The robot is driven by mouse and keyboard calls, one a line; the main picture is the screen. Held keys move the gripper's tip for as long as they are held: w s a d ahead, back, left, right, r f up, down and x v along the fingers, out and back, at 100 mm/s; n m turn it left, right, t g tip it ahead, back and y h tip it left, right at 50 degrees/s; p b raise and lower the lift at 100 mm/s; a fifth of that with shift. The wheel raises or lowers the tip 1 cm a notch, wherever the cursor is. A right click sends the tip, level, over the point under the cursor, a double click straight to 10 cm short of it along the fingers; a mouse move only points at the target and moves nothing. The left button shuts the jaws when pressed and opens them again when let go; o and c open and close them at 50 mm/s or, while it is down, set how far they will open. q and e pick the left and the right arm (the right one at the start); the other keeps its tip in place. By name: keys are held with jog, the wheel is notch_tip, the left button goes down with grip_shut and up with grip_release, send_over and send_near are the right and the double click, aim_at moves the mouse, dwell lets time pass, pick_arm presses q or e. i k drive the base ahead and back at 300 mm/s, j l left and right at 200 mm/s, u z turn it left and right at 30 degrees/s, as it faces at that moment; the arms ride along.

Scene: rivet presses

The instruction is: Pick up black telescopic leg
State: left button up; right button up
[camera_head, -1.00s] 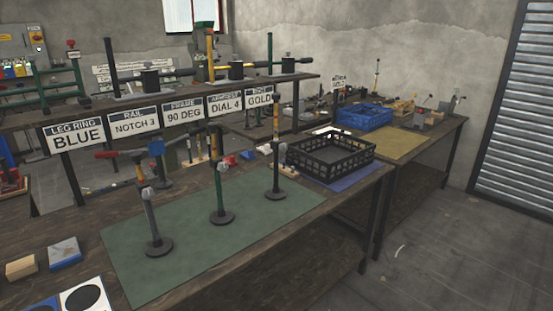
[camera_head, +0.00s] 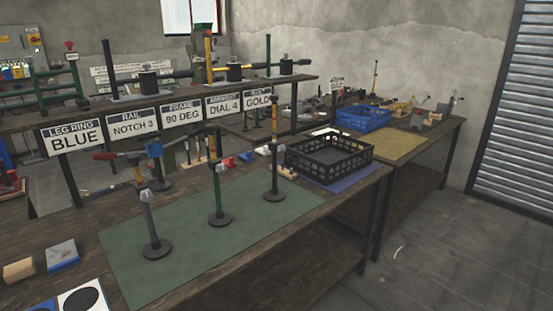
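The black telescopic leg (camera_head: 274,160) stands upright on a round dark base at the right end of the green mat (camera_head: 180,258), with a yellowish band near its top. A green leg (camera_head: 217,185) stands upright on a similar base in the middle of the mat. Neither of my grippers is in view, and nothing is touching the legs.
A black crate (camera_head: 328,166) on a blue mat stands close right of the black leg. A rack with signs, one reading BLUE (camera_head: 76,143), runs behind the legs. A wooden block (camera_head: 19,270) lies front left. A blue crate (camera_head: 363,118) sits on the farther table. The mat's front is clear.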

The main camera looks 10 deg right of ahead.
aim_at(274, 195)
jog(key=i+l+u, duration=0.25)
jog(key=i+l, duration=0.25)
jog(key=l, duration=0.2)
jog(key=i+l+u, duration=0.25)
jog(key=i+l, duration=0.2)
jog(key=l, duration=0.3)
jog(key=i+l+u, duration=0.15)
jog(key=l, duration=0.3)
jog(key=i+l+u, duration=0.1)
jog(key=i+l, duration=0.15)
jog(key=l, duration=0.2)
jog(key=i+l+u, duration=0.15)
jog(key=l, duration=0.3)
jog(key=i+l+u, duration=0.1)
jog(key=l, duration=0.35)
